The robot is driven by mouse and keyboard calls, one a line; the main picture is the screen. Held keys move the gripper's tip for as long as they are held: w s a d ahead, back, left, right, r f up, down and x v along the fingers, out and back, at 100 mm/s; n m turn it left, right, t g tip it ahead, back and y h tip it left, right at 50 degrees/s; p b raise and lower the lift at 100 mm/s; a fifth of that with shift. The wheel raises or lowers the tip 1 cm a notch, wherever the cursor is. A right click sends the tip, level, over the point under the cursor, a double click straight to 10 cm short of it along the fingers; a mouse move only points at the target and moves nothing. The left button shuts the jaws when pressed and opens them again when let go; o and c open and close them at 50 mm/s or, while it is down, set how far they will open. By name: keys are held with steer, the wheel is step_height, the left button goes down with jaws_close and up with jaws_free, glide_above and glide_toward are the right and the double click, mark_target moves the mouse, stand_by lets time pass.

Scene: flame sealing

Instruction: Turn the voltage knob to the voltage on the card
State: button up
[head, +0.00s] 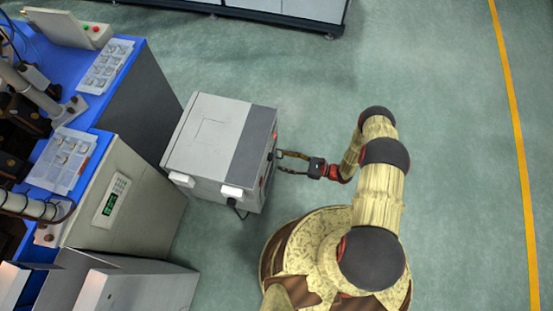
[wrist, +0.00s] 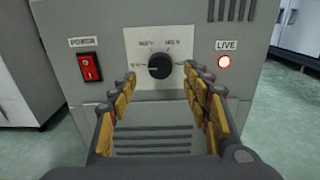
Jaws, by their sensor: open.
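The black round voltage knob (wrist: 159,65) sits on a white dial plate (wrist: 142,48) on the front of a grey cabinet. Small voltage marks ring it, too blurred to read surely. I cannot make out its pointer setting. My gripper (wrist: 159,76) is open, one finger toward each side of the knob; I cannot tell whether they touch it. In the head view my gripper (head: 280,162) reaches the right face of the cabinet (head: 205,140), and the knob is hidden there. I cannot make out a voltage card in either view.
A red power switch (wrist: 90,66) is left of the dial and a lit LIVE lamp (wrist: 224,62) is right of it. A blue-topped bench (head: 60,95) with equipment stands left of the cabinet. The green floor (head: 450,120) on the right is clear.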

mark_target(271, 157)
steer(key=shift+b+x, duration=0.4)
steer(key=shift+x, duration=1.65)
steer(key=c, duration=1.1)
steer(key=shift+c, duration=0.5)
